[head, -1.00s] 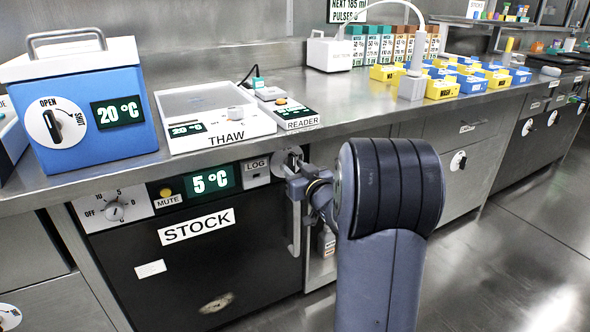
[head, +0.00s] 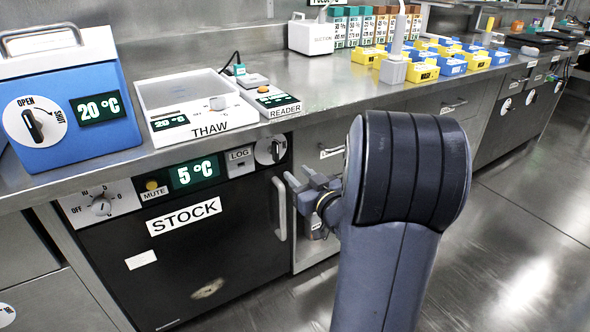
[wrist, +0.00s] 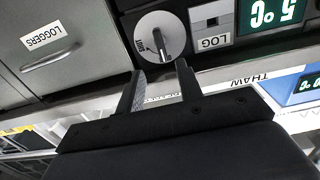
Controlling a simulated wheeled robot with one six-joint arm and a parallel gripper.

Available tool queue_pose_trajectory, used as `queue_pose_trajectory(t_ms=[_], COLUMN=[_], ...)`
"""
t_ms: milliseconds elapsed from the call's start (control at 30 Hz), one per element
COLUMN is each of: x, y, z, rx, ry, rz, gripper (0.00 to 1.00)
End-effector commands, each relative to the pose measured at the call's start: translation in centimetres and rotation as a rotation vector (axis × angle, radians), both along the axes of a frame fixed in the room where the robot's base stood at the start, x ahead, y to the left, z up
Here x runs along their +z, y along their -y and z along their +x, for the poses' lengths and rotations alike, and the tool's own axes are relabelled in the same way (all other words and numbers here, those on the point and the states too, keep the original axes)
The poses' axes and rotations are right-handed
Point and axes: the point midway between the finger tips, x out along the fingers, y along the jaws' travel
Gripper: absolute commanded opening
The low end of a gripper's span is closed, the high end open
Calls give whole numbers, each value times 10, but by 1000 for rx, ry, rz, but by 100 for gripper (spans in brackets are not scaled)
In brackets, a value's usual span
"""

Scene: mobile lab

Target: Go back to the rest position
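My gripper (head: 293,184) is in front of the right edge of the black STOCK unit (head: 236,262), below and right of its round white dial (head: 270,150). In the wrist view my gripper (wrist: 160,82) is open, its two fingers apart with nothing between them. The same dial (wrist: 144,32) shows beyond the fingertips in the upside-down wrist view, its dark pointer in line with the gap. My bent arm fills the right middle of the head view and hides part of the counter front.
The unit's vertical door handle (head: 280,208) is close to the left of my gripper. The steel counter (head: 330,112) above bears a blue 20 °C box (head: 70,140), the THAW tray (head: 185,140) and the READER (head: 277,105). Open floor (head: 520,240) lies to the right.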

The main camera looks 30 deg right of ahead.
Motion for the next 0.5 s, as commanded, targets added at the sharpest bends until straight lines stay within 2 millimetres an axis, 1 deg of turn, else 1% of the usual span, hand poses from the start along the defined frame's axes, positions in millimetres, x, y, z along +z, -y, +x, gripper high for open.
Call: queue_pose_trajectory(t_ms=[333,433,500], x=[-1,-2,-2], y=[0,-1,-1], z=[3,11,21], rx=[1,2,3], ry=[0,0,1], rz=[0,-1,-1], gripper=[35,35,35])
